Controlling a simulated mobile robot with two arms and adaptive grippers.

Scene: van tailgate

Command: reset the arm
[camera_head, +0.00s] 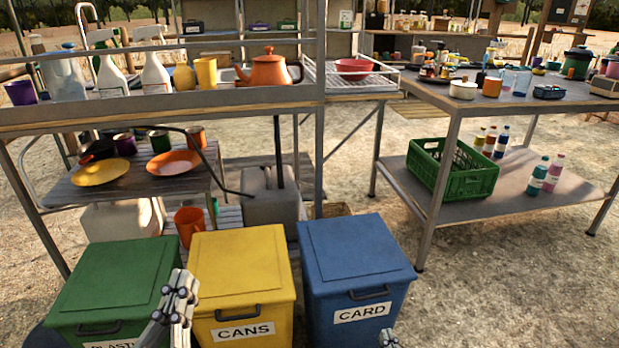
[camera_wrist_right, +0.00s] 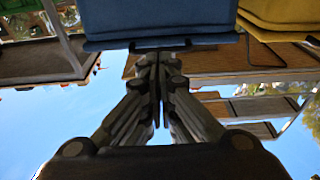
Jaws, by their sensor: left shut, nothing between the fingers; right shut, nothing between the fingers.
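My left gripper (camera_head: 181,298) shows at the bottom of the head view, in front of the green and yellow bins. It is shut and empty. The blue bin (camera_wrist_right: 160,18) fills the top of that view, beyond the fingertips.
A green bin (camera_head: 112,283), a yellow CANS bin (camera_head: 243,270) and a blue CARD bin (camera_head: 355,250) stand lidded in a row. Behind are a shelf with an orange teapot (camera_head: 268,71) and a metal table with a green crate (camera_head: 470,178) below. Ground at right is clear.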

